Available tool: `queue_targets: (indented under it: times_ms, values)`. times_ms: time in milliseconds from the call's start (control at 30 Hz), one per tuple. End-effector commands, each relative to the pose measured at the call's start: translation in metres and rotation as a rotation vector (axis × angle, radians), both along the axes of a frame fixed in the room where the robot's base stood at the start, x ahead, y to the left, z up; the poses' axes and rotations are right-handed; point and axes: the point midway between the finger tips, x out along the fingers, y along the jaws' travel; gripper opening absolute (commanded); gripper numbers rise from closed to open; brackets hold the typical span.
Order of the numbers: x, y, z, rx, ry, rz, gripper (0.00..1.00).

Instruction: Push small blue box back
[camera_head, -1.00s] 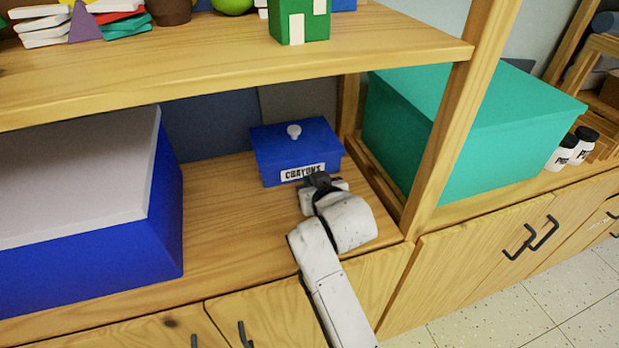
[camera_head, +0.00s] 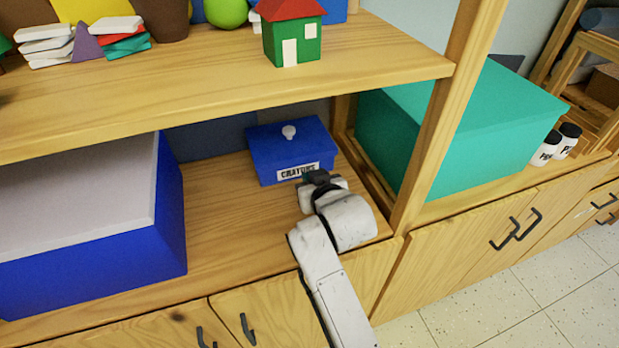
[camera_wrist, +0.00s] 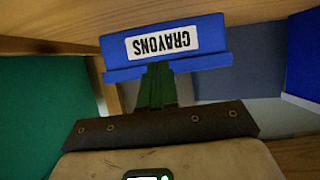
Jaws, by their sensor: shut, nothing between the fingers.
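The small blue box (camera_head: 285,148), labelled CRAYONS and with a white knob on its lid, stands on the lower shelf near the right post, close to the back panel. My gripper (camera_head: 318,177) is shut and empty, at the right part of the box's front face, just below the label. In the wrist view the blue box (camera_wrist: 168,47) appears upside down. There the shut fingers (camera_wrist: 156,86) reach up to its face. I cannot tell for certain whether the tips touch it.
A large blue box with a pale lid (camera_head: 75,225) stands on the left of the lower shelf (camera_head: 222,205). A teal box (camera_head: 465,130) is beyond the right post (camera_head: 435,130). The upper shelf (camera_head: 230,92) overhangs, holding a green toy house (camera_head: 292,38). Bare shelf lies between the blue boxes.

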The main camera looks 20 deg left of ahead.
Motion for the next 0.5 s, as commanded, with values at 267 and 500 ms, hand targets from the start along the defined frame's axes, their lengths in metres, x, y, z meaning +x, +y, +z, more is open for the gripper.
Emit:
queue_targets:
  times_ms: [267,500]
  values:
    - [-0.007,-0.005,0.006,0.001,0.001,0.0,0.0]
    - [-0.025,-0.017,0.007,0.0,0.001,-0.001,0.0]
